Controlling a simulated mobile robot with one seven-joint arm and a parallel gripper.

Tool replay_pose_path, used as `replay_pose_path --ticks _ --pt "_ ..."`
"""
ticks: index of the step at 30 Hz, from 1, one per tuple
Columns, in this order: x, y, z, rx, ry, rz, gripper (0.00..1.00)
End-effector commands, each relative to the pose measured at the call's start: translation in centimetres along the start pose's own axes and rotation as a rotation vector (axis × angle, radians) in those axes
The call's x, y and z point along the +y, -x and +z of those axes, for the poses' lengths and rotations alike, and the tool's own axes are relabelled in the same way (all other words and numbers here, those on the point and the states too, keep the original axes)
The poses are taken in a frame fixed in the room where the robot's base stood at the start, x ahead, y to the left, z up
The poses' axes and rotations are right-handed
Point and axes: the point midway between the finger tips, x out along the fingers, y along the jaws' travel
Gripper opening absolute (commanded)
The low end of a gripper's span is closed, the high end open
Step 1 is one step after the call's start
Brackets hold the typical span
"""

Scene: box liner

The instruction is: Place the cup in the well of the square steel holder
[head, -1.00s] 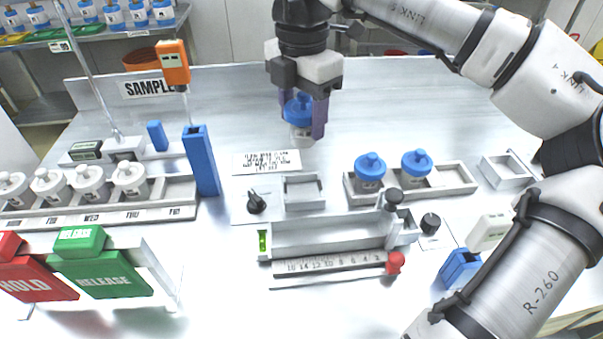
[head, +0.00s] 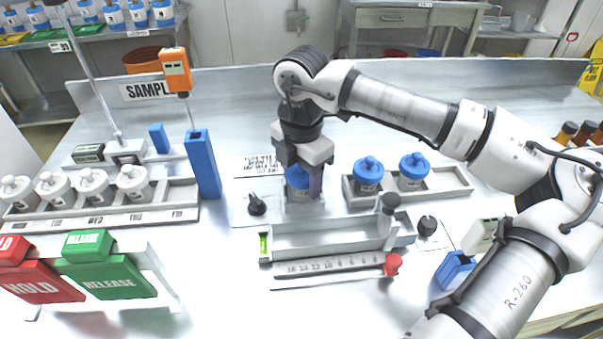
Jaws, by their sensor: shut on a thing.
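My gripper (head: 302,186) points straight down and is shut on a blue cup (head: 297,176), seen between its fingers. The cup is upright. It is at the small square steel holder (head: 303,210) behind the long steel trough; only the holder's front part shows below the cup and fingers. The gripper and cup hide the well, so I cannot tell whether the cup's base rests on its floor or is still slightly above it.
Two blue-lidded cups stand in a steel tray (head: 438,190) just right of my gripper. A black knob (head: 257,204) is close on the left, and the steel trough (head: 325,238) in front. A tall blue holder (head: 202,165) and white-lidded jars (head: 93,186) stand farther left.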

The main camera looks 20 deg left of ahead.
Motion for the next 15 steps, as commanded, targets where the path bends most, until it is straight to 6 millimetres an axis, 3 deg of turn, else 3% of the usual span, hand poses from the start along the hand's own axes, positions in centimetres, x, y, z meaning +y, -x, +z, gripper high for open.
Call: replay_pose_path --ticks 6,7,12,15 --pt "0.0 -0.41 0.03 -0.001 0.0 0.0 0.31" --pt "-0.01 -0.36 0.03 -0.001 0.0 0.0 0.55" --pt "-0.01 -0.24 0.02 0.0 0.0 0.0 0.76" --pt "-0.01 -0.24 0.02 0.0 0.0 0.0 0.76"
